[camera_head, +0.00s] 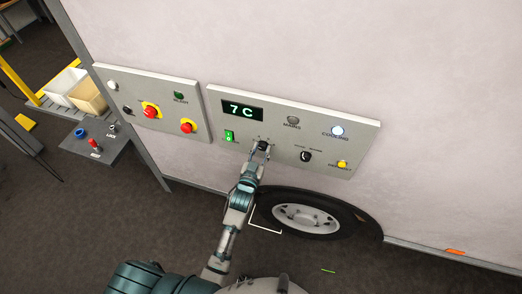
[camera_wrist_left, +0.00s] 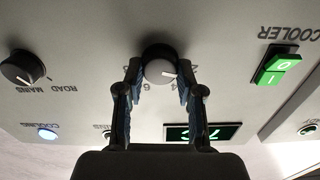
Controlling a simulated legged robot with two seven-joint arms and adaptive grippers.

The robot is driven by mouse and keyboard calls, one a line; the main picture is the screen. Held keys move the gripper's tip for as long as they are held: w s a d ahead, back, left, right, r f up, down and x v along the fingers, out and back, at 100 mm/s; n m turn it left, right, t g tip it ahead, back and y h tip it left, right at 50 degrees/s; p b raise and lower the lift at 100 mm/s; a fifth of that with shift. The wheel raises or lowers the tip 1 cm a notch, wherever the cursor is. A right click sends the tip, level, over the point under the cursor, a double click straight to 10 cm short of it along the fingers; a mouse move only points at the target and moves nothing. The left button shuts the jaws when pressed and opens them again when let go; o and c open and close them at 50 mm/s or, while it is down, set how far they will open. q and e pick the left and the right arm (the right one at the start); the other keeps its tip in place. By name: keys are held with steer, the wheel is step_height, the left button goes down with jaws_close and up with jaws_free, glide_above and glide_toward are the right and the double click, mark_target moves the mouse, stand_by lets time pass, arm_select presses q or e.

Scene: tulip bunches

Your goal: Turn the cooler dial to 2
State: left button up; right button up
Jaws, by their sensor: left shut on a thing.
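My left gripper (camera_head: 262,148) reaches up to the panel and is shut on the dial, one finger on each side. The display (camera_head: 242,110) reads 7 C. The green cooler switch (camera_head: 229,136) is left of the dial and also shows in the wrist view (camera_wrist_left: 276,70). My right gripper is not in view.
A second black knob (camera_head: 306,156), labelled road and mains, sits right of the dial. The cooling lamp (camera_head: 337,131) is lit, and a yellow button (camera_head: 342,164) is below it. A left panel (camera_head: 112,84) has red buttons. A wheel (camera_head: 305,219) is below.

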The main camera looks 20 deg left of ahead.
arm_select(q)
steer(key=shift+f, duration=0.45)
steer(key=o, duration=0.9)
steer(key=shift+c, duration=0.2)
steer(key=o, duration=0.3)
steer(key=shift+r, duration=0.2)
steer(key=shift+s, duration=0.15)
steer(key=s, duration=1.1)
steer(key=shift+s, duration=0.35)
steer(key=shift+a, duration=0.1)
